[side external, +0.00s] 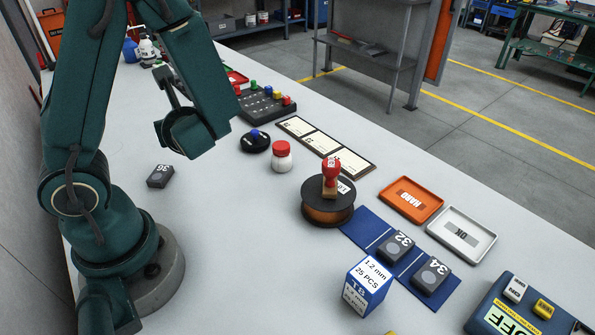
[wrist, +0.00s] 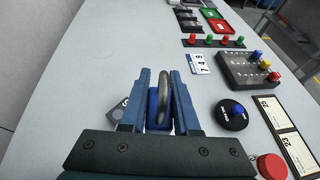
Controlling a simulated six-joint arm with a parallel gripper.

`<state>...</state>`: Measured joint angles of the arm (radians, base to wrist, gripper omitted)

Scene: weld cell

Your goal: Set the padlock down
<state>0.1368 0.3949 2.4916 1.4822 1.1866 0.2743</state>
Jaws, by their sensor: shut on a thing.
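The padlock (wrist: 154,106) shows in the wrist view, with a blue body and a grey shackle that rises toward the camera. My gripper (wrist: 160,92) has its two blue fingers on either side of the padlock and is shut on it. The fingers hide part of the padlock's body. Whether the padlock touches the table is hard to tell from this view. In the side external view my own wrist hides the fingers and the padlock.
A dark block marked 36 (side external: 160,176) lies on the pale table (side external: 225,240). Bare table lies around block 36.

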